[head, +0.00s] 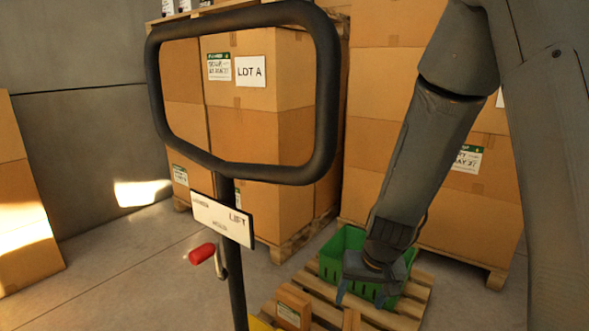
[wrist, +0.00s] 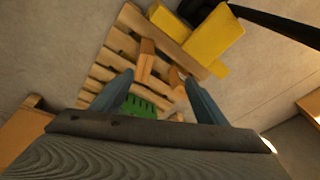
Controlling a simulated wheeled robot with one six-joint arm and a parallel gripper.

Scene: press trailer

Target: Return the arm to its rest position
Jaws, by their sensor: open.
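My gripper (head: 361,296) hangs at the end of my arm, low in the head view, in front of a green crate (head: 345,241) on a wooden pallet (head: 408,312). In the wrist view my gripper (wrist: 162,97) has its two blue fingers spread wide with nothing between them. The green crate shows partly below the left finger there (wrist: 143,107). My arm runs up and right from the gripper, and part of the crate is hidden behind it.
A black handle frame (head: 322,120) with a LIFT sign (head: 222,217) and red grip (head: 202,253) stands left of my arm. Stacked cartons (head: 262,135) stand behind. A small carton (head: 293,308) is on the pallet. Yellow forks (wrist: 213,40) lie beside it. Open floor is at left.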

